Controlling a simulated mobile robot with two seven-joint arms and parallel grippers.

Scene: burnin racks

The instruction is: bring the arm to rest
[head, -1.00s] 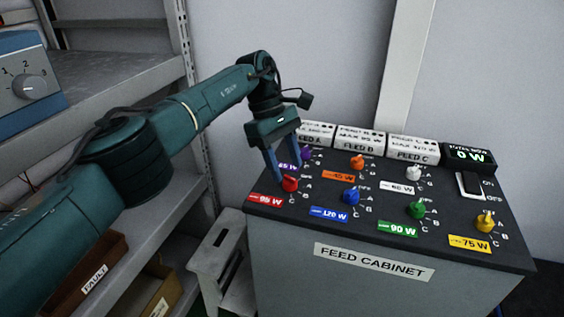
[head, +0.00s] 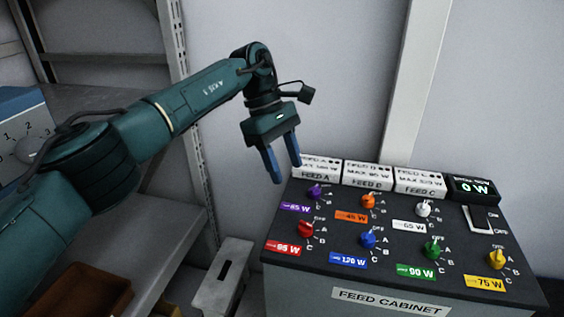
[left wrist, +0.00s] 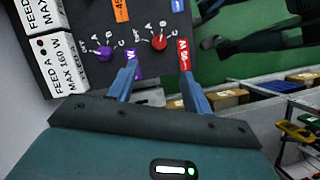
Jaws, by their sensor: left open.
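My left gripper (head: 284,168) is open and empty in the head view. It hangs in the air above the back left corner of the feed cabinet (head: 390,303), apart from the knobs. Its two blue fingers also show in the left wrist view (left wrist: 160,82), with the purple knob (left wrist: 104,53) and the red knob (left wrist: 158,42) beyond them. In the head view the red knob (head: 306,229) and purple knob (head: 315,192) stand on the cabinet's left side. My right gripper is in neither view.
The cabinet top also carries orange (head: 368,201), white (head: 424,208), blue (head: 369,239), green (head: 432,249) and yellow (head: 496,258) knobs. A display (head: 473,188) reads 0 W. Shelves (head: 125,245) lie behind my left arm.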

